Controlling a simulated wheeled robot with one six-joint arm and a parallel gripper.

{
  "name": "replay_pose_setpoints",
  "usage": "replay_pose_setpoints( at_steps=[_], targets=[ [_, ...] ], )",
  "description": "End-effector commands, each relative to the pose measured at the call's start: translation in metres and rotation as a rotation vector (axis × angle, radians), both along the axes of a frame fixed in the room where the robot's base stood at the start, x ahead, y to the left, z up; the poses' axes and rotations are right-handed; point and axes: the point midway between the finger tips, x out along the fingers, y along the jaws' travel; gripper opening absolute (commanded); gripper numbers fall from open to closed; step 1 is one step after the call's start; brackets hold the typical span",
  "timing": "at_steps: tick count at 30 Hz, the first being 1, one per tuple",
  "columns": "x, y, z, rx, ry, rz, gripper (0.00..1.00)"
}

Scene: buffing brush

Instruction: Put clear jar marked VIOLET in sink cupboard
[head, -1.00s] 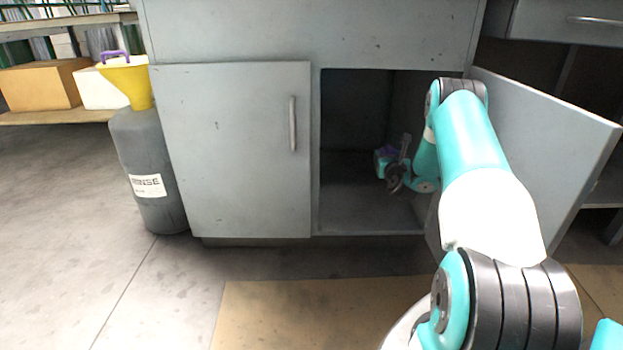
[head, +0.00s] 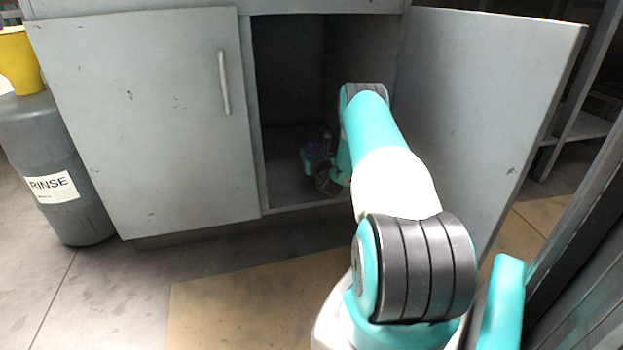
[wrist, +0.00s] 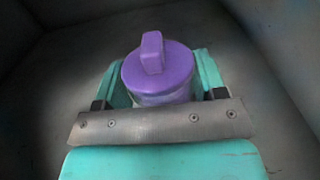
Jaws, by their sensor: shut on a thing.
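The jar (wrist: 158,72) shows in the wrist view as a purple lid with a raised handle above a strip of clear body. Its marking is hidden. My gripper (wrist: 160,85) is shut on the jar, with a teal finger on either side of it. In the head view my gripper (head: 316,160) is small and dark, inside the open right side of the grey sink cupboard (head: 145,125), above its floor. The purple of the lid shows faintly there. I cannot tell whether the jar touches the cupboard floor.
The cupboard's right door (head: 480,110) stands open beside my arm. The left door is closed. A grey RINSE drum (head: 55,165) with a yellow funnel (head: 20,62) stands at the left. Dark cupboard walls surround my gripper, and the cupboard floor (head: 285,185) looks clear.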

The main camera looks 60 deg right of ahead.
Motion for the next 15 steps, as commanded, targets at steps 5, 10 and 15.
replay_pose_setpoints(
  at_steps=[5,10,15],
  targets=[
    [0.001,0.001,-0.014,-0.002,-0.002,0.002,0.35],
    [0.002,0.002,-0.04,0.0,-0.001,0.003,0.35],
    [0.003,0.002,-0.055,-0.002,-0.004,0.004,0.35]
  ],
)
